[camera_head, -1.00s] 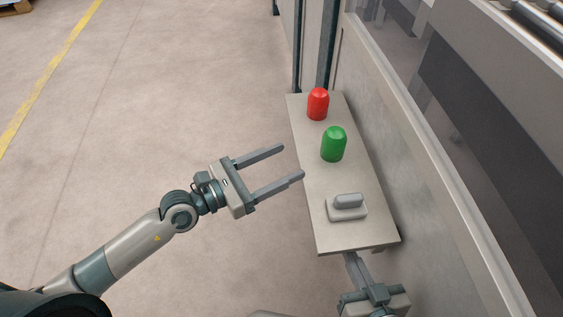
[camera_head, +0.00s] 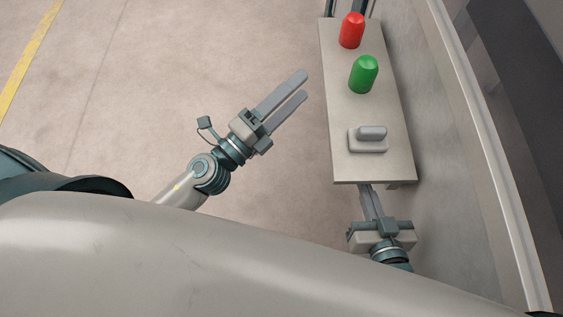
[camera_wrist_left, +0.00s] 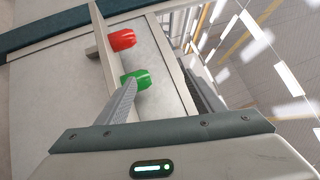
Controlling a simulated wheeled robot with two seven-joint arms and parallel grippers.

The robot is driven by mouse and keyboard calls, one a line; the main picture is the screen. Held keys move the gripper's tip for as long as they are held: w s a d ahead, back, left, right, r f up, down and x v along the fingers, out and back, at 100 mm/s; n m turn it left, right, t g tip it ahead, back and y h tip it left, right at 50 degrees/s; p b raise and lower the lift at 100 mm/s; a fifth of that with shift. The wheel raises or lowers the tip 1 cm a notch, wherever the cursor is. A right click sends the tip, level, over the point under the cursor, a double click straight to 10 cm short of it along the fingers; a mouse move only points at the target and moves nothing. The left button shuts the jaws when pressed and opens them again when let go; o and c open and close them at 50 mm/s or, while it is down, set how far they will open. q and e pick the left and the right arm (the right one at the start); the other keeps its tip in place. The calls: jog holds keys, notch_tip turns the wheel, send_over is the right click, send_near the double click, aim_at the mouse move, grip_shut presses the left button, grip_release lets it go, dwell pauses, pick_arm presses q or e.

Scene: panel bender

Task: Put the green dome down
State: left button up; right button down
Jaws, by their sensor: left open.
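The green dome (camera_head: 363,75) stands upright on the narrow panel (camera_head: 345,115), between the red dome (camera_head: 352,31) and a grey switch block (camera_head: 369,139). My left gripper (camera_head: 305,83) is open and empty, left of the panel and apart from the green dome. In the left wrist view the green dome (camera_wrist_left: 137,79) shows beyond the left-hand finger, which overlaps its lower edge; the red dome (camera_wrist_left: 122,40) shows above it. My right gripper (camera_head: 368,188) is at the near end of the panel; its fingertips are hidden at the panel's edge.
A machine wall (camera_head: 455,130) runs close along the panel's right side. The floor (camera_head: 180,90) left of the panel is clear, with a yellow line (camera_head: 28,60) at far left. Part of the panel between the green dome and switch block is bare.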

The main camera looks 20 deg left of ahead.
pick_arm(q)
jog(key=s+f+n+g+y, duration=0.2)
jog(key=s+f+n, duration=0.3)
jog(key=n, duration=0.6)
jog(key=s+f+n+g+y, duration=0.2)
jog(key=s+f+n, duration=0.3)
jog(key=f+n, duration=0.3)
jog(key=n+y, duration=0.1)
jog(key=n, duration=0.2)
jog(key=shift+s+d+f+n+g, duration=0.2)
jog(key=shift+d+f+n+g, duration=0.1)
jog(key=shift+g, duration=0.1)
